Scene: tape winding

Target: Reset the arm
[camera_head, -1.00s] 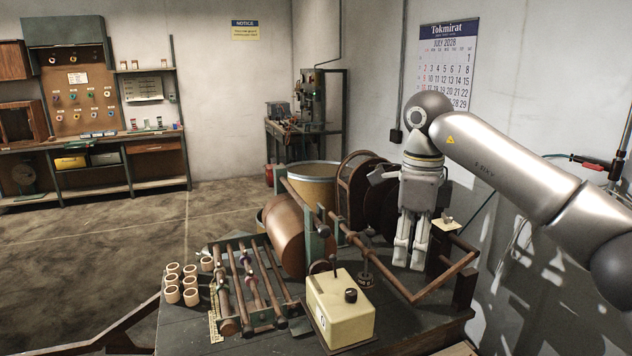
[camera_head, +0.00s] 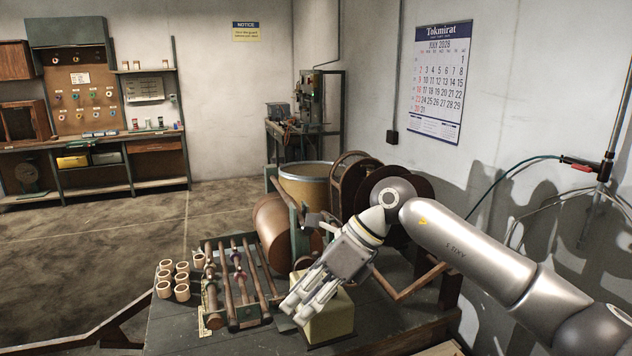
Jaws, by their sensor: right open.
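My right gripper (camera_head: 308,304) reaches in from the right and points down and to the left, in front of the cream control box (camera_head: 332,322). Its pale fingers are apart with nothing seen between them. It hides the top and left part of the box, and I cannot tell whether it touches it. The winding machine's copper-coloured drum (camera_head: 270,222) stands behind the gripper to the left. My left gripper does not show.
Several small cardboard rings (camera_head: 181,292) stand on the dark table (camera_head: 175,335) beside a rack of rods (camera_head: 236,284). A large reel (camera_head: 425,190) and a tan barrel (camera_head: 306,185) stand behind. A calendar (camera_head: 440,85) hangs on the right wall. Open floor lies left.

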